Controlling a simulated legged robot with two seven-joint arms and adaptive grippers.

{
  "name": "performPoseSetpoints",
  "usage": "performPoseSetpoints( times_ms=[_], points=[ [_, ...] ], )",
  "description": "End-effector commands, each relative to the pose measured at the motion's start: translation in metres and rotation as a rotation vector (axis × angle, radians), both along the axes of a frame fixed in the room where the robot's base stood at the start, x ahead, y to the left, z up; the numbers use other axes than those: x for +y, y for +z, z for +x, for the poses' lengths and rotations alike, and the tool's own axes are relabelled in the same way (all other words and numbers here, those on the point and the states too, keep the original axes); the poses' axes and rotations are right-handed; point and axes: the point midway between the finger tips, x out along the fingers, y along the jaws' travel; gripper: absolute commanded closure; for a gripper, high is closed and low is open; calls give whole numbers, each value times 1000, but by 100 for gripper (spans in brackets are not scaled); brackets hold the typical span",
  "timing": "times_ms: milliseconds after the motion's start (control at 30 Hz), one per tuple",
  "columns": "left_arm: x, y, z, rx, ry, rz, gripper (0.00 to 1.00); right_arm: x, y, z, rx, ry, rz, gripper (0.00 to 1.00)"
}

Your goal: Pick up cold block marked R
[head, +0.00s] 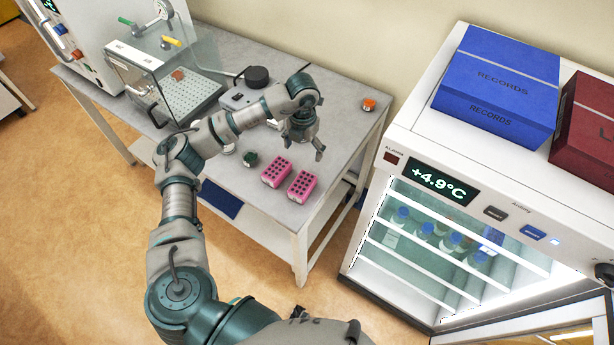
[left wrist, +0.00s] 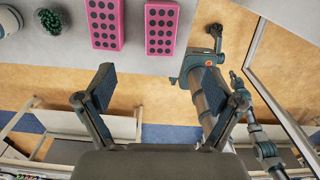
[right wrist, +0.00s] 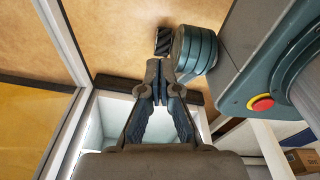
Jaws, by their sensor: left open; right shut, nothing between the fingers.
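Two pink cold blocks with dark holes lie side by side near the front right of the grey table: the left block (head: 276,172) and the right block (head: 302,187). The left wrist view also shows the left block (left wrist: 103,22) and the right block (left wrist: 161,27) beyond the fingertips. I cannot read a letter R on either. My left gripper (head: 303,145) is open and empty above the table, behind the blocks in the head view. Its spread fingers also show in the left wrist view (left wrist: 158,88). My right gripper (right wrist: 162,82) is shut and empty, outside the head view.
A small dark green item (head: 250,158) stands left of the blocks. An orange-topped jar (head: 369,104) is at the table's far right. A clear glass box (head: 178,90) stands at the back left. A white fridge (head: 420,145) with bottles is to the right of the table.

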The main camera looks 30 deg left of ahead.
Motion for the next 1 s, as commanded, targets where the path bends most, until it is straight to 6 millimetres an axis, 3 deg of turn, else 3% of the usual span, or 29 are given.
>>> performPoseSetpoints(
  times_ms=[400, 667, 1000],
  points=[
    [1, -91, 1, 8, -1, -2, 8, -14, 13, -32, 44, 6, -18, 100],
    [2, -120, 0, 5, -1, -3, 8, -19, 17, -16, 21, 6, -24, 100],
    [4, -164, -2, 5, -2, -1, 8, -1, 30, -12, 14, -1, -2, 100]
  ],
)
